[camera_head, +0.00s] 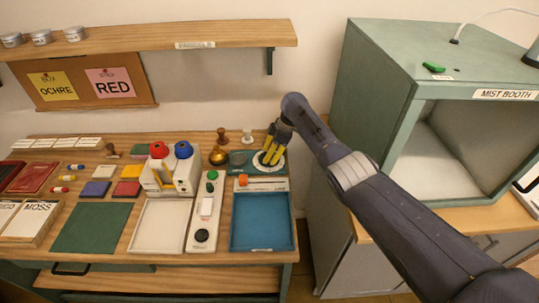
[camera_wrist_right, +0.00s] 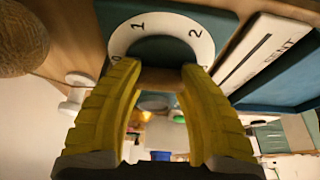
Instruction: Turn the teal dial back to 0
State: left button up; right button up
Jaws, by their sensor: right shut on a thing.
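The teal dial sits on a teal base plate (camera_head: 238,160) at the back right of the table. Its white number ring (camera_wrist_right: 122,36) shows a 1 and a 2 in the right wrist view, with part of another mark at the left by a fingertip. My right gripper (camera_head: 268,158) reaches the dial from the right, and its yellow fingers (camera_wrist_right: 161,72) are shut on the dark teal knob (camera_wrist_right: 160,48), one on each side. The fingers hide part of the knob and ring, and I cannot see where the dial points. My left gripper is not in view.
A brass bell (camera_head: 218,156) and small stamps (camera_head: 247,137) stand close left of and behind the dial. A blue tray (camera_head: 262,222) with an orange item (camera_head: 242,180) at its back lies in front. The mist booth (camera_head: 385,95) rises at right; a shelf (camera_head: 150,40) hangs above.

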jog(key=shift+w+a+r, duration=0.1)
jog(key=shift+a+r, duration=0.15)
jog(key=shift+a, duration=0.05)
jog(key=o, duration=1)
jog(key=shift+f, duration=0.1)
jog(key=o, duration=0.3)
jog(key=shift+d+f, duration=0.1)
jog(key=shift+d, duration=0.05)
jog(key=shift+o, duration=0.2)
notch_tip(320, 180, up, 10)
